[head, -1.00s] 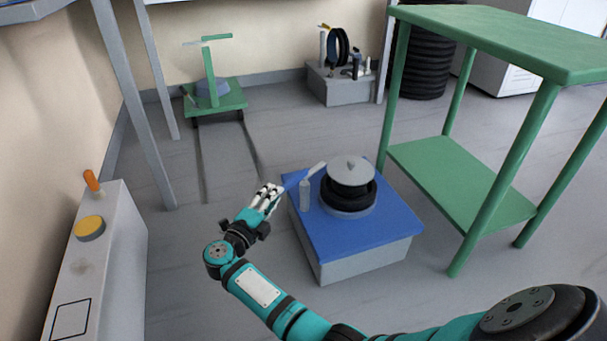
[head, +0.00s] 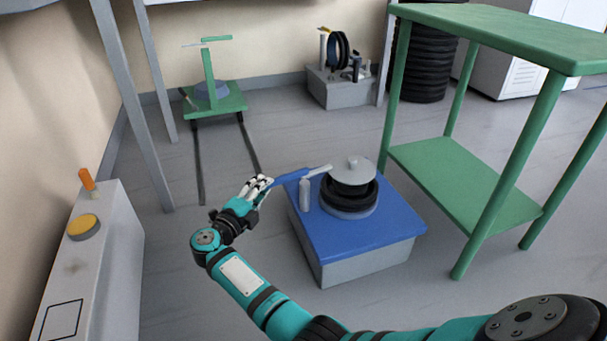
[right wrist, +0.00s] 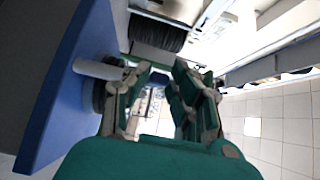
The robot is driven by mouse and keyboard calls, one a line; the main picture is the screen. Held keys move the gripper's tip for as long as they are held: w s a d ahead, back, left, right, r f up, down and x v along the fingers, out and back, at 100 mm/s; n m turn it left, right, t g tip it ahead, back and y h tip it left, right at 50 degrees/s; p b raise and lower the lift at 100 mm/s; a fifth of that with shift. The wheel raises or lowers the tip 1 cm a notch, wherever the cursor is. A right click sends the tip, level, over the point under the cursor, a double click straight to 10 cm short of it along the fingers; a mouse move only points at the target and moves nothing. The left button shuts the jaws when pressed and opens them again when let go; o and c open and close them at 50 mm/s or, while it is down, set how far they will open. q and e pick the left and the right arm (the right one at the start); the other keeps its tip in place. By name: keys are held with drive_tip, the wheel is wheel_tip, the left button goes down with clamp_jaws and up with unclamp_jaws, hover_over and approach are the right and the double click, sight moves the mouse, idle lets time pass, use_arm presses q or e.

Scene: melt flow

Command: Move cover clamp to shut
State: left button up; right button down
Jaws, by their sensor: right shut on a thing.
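The cover clamp is a lever on a short grey post (head: 305,195) at the left edge of a blue-topped box (head: 340,236). Its blue handle (head: 291,177) points left, and its light grey arm (head: 319,169) points right, near level. The arm's tip meets the edge of the round grey cover (head: 352,172) in the picture; I cannot tell if they touch. The cover lies over black rings (head: 349,193). My right gripper (head: 264,183) is shut on the outer end of the handle. The right wrist view shows its fingers (right wrist: 158,88), with the grip itself unclear. My left gripper is out of view.
A green table with a lower shelf (head: 465,180) stands right of the box. A grey cabinet (head: 112,262) with an orange lever and yellow button is at the left. A green stand (head: 218,105) and a grey reel box (head: 340,92) are behind. Floor between is clear.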

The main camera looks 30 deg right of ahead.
drive_tip(key=shift+w+a, duration=0.1)
drive_tip(key=shift+w, duration=0.45)
drive_tip(key=shift+w+f+b, duration=0.2)
drive_tip(key=shift+w+b, duration=0.45)
drive_tip(key=shift+b, duration=0.35)
drive_tip(key=c, duration=1.1)
unclamp_jaws()
drive_tip(key=shift+s+r, duration=0.1)
drive_tip(key=shift+r, duration=0.05)
drive_tip(key=shift+o, duration=0.2)
drive_tip(key=shift+p, duration=0.3)
